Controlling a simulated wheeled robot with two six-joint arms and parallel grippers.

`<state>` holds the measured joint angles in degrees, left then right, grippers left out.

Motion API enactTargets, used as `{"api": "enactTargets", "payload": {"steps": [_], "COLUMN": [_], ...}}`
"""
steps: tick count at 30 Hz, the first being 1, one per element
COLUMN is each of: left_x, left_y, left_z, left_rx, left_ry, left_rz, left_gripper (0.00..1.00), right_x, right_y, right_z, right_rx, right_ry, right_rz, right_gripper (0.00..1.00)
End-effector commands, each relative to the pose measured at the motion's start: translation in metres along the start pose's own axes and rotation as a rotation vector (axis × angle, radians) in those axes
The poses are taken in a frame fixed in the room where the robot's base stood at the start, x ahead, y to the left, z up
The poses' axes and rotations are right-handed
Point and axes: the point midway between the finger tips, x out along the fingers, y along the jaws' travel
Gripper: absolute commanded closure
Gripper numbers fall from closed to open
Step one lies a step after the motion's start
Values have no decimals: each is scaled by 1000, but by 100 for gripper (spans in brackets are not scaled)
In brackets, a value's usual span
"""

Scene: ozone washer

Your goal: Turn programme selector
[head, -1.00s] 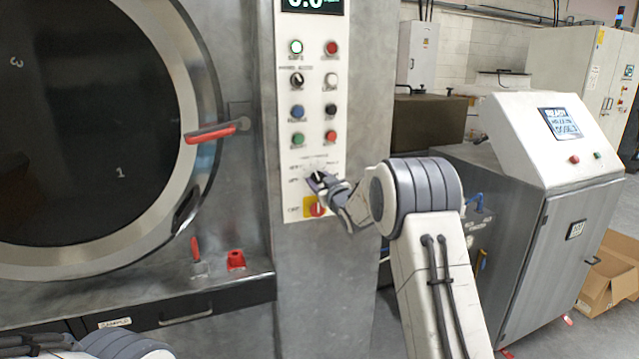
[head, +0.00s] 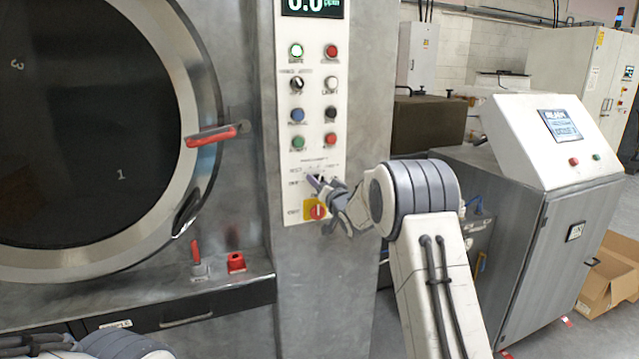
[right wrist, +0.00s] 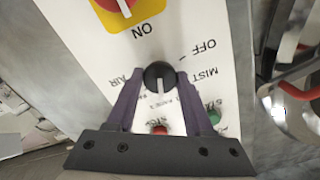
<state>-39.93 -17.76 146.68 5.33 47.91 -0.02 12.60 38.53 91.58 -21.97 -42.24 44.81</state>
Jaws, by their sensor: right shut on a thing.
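The programme selector is a black round knob (right wrist: 157,74) with a white pointer line, low on the white control panel (head: 292,119). My right gripper (head: 316,181) is shut on it. In the right wrist view the purple fingers of this gripper (right wrist: 157,82) sit on either side of the knob. The pointer line runs down the picture, between the printed words AIR at left and MIST at right; OFF is printed further up at right. In the head view the fingers mostly hide the knob. My left gripper is out of view; only part of that arm shows at the bottom left.
A red rotary switch on a yellow plate (head: 315,210) sits just below the selector. Several buttons (head: 297,114) are above it. A red-handled latch (head: 211,136) sticks out beside the round door (head: 88,120). A grey console (head: 555,240) stands at right.

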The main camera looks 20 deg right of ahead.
Motion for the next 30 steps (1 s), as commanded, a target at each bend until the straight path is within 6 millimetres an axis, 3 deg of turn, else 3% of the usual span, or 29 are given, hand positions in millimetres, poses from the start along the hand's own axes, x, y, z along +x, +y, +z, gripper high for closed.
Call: {"api": "enactTargets", "payload": {"steps": [17, 18, 19, 20, 30], "left_x": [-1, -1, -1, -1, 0], "left_y": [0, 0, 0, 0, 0], "left_z": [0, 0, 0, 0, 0], "left_rx": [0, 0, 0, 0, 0], "left_ry": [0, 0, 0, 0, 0], "left_rz": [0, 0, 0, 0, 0], "left_gripper": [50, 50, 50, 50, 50], "right_x": [0, 0, 0, 0, -2], "right_y": [1, 1, 1, 1, 0], "right_z": [1, 1, 1, 1, 0], "right_rx": [33, 33, 33, 33, 32], "right_ry": [-1, -1, -1, -1, 0], "right_rz": [2, 2, 2, 2, 1], "right_gripper": [100, 36, 25, 19, 19]}}
